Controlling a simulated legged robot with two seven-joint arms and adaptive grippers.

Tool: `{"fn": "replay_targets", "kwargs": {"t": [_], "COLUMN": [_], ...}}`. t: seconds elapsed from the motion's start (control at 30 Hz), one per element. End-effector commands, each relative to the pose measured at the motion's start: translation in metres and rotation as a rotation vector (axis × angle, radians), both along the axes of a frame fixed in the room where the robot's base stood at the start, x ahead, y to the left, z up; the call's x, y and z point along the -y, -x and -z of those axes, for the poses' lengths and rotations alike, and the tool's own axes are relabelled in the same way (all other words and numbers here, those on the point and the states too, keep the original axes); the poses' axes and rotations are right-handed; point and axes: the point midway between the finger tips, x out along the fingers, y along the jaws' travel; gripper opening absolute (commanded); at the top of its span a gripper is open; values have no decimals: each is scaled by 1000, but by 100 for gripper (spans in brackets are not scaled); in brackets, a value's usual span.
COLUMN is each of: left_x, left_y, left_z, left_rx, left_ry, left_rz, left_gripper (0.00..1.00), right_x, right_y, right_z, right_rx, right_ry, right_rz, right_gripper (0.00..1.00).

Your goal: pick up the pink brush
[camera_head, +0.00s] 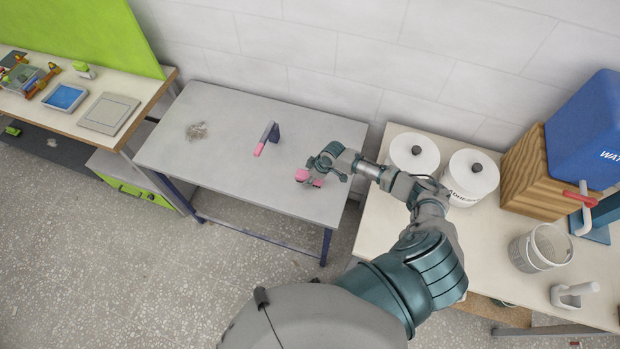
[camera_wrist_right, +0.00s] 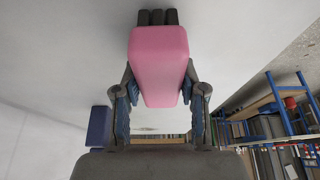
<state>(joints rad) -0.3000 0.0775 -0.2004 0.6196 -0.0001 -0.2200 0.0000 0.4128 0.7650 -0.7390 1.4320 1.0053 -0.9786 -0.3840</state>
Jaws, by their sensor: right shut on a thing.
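The pink brush (camera_head: 307,178) is in my right gripper (camera_head: 322,167), over the right part of the grey table (camera_head: 225,145). In the right wrist view the brush (camera_wrist_right: 160,62) is a pink block with dark tufts at its far end, and it sits between the two fingers of my right gripper (camera_wrist_right: 160,105). The fingers are closed on its sides. I cannot tell for sure whether it is clear of the tabletop. My left gripper is not in view.
A tool with a dark upright part and pink end (camera_head: 259,150) stands left of my gripper. A small grey pile (camera_head: 196,131) lies farther left.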

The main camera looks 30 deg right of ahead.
Motion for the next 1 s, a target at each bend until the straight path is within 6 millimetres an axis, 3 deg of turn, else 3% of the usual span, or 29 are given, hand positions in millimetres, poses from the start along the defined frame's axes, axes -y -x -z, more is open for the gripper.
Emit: {"fn": "replay_targets", "kwargs": {"t": [0.37,0.63,1.0], "left_x": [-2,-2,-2], "left_y": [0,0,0], "left_z": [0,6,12], "left_rx": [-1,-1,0], "left_ry": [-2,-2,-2], "left_rz": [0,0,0], "left_gripper": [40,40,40], "right_x": [2,2,20], "right_y": [0,-1,93], "right_z": [-7,-41,-47], "right_rx": [1,5,-5], "right_ry": [-2,-1,4], "right_rz": [1,-1,-2], "right_gripper": [4,4,4]}}
